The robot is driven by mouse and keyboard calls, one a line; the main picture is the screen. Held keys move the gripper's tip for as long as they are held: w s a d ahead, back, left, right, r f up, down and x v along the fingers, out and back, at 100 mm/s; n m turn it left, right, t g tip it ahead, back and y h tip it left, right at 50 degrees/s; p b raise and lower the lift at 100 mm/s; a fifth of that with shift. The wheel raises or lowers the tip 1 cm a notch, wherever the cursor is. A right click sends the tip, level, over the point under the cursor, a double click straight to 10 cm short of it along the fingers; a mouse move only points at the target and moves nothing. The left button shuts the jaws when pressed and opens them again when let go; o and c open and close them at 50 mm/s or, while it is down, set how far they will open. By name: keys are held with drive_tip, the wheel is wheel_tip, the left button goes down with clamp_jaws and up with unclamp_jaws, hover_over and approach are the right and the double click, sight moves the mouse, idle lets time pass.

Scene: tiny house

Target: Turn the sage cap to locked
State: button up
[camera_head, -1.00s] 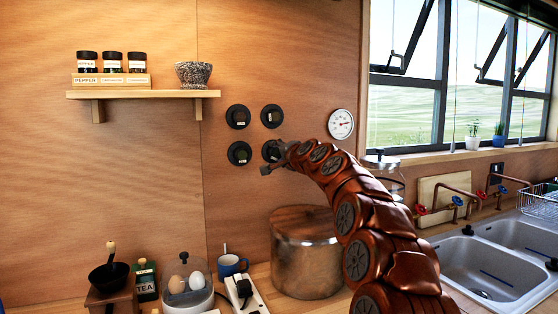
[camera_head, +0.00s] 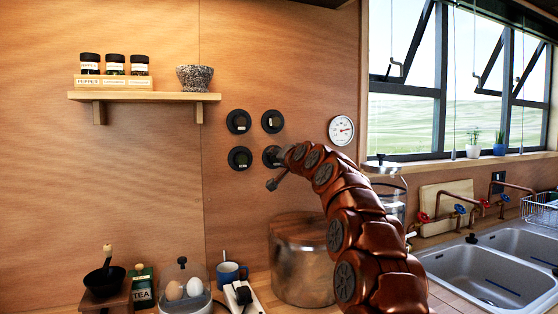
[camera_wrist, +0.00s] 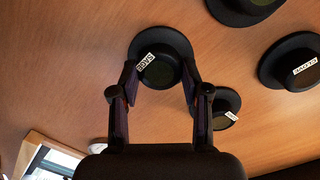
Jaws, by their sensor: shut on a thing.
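Four dark round caps are set in the wooden wall in two rows of two. The sage cap (camera_head: 270,155) is the lower right one in the head view, partly hidden by my gripper (camera_head: 277,167). In the wrist view the sage cap (camera_wrist: 160,57) has a wide dark rim and a small white label that sits tilted and seems to read SAGE. My gripper (camera_wrist: 158,78) is shut on this cap, one finger at each side of its raised middle. Whether the cap is locked cannot be told from these frames.
The other caps are at upper left (camera_head: 238,121), upper right (camera_head: 272,119) and lower left (camera_head: 240,158), close by. A spice shelf (camera_head: 145,96) is to the left, a round dial (camera_head: 341,130) to the right. A large metal pot (camera_head: 300,265) stands below my arm.

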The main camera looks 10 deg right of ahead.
drive_tip(key=shift+f, duration=0.1)
drive_tip(key=o, duration=1.2)
drive_tip(key=shift+c, duration=0.2)
drive_tip(key=v, duration=1.2)
drive_tip(key=shift+d, duration=0.1)
idle(0.4)
